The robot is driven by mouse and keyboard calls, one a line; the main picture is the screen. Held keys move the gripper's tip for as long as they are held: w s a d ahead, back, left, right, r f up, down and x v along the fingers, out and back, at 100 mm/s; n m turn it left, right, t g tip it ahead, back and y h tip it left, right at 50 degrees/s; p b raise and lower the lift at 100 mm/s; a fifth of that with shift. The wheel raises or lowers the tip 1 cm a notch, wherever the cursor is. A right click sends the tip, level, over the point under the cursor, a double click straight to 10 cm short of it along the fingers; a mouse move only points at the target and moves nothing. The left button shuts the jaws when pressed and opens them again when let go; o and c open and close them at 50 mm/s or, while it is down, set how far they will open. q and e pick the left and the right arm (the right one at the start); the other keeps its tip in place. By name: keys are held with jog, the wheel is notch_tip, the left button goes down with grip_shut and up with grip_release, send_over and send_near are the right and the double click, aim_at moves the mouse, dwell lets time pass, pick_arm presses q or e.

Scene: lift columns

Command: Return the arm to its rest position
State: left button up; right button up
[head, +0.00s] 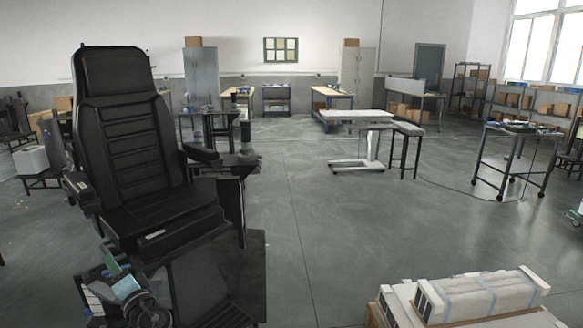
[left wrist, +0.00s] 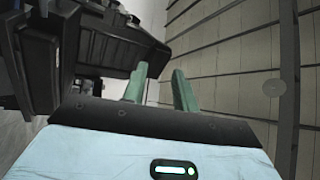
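My left gripper (head: 110,260) shows at the lower left of the head view, with green fingers and a light blue body, beside the base of a black seat. In the left wrist view my left gripper (left wrist: 160,78) has its two green fingers apart, with nothing between them. Dark seat parts (left wrist: 100,50) fill the upper left of that view, close to the fingers; I cannot tell whether they touch. My right gripper is in neither view.
The black high-backed seat (head: 128,150) with armrests stands close on the left. White-topped boxes (head: 480,295) lie at the bottom right. A white lift table (head: 360,117) and a wheeled cart (head: 515,130) stand farther off. The middle grey floor (head: 310,220) is clear.

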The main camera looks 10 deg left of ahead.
pick_arm(q)
jog(key=w+d+f+m+t+h, duration=0.2)
jog(key=w+d+f+h, duration=0.4)
jog(key=f+h, duration=0.4)
jog(key=w+d+n+t+h, duration=0.2)
jog(key=w+d+t+h, duration=0.15)
jog(key=d+h, duration=0.4)
jog(key=s+d+f+g+h, duration=0.1)
jog(key=s+d+f+g, duration=0.1)
jog(key=s+d+f, duration=0.5)
jog(key=s+d+f+g+h, duration=0.15)
jog(key=s+d+f, duration=0.25)
jog(key=s+f, duration=0.7)
jog(key=s+d+f+g, duration=0.1)
jog(key=s+d, duration=0.1)
jog(key=s, duration=0.7)
jog(key=s+d+f+g, duration=0.1)
jog(key=s+d, duration=0.2)
jog(key=s, duration=0.6)
jog(key=s+d+f+g+h, duration=0.1)
jog(key=s+d, duration=0.2)
jog(key=s, duration=0.6)
jog(key=shift+s+n, duration=0.15)
jog(key=shift+n, duration=0.15)
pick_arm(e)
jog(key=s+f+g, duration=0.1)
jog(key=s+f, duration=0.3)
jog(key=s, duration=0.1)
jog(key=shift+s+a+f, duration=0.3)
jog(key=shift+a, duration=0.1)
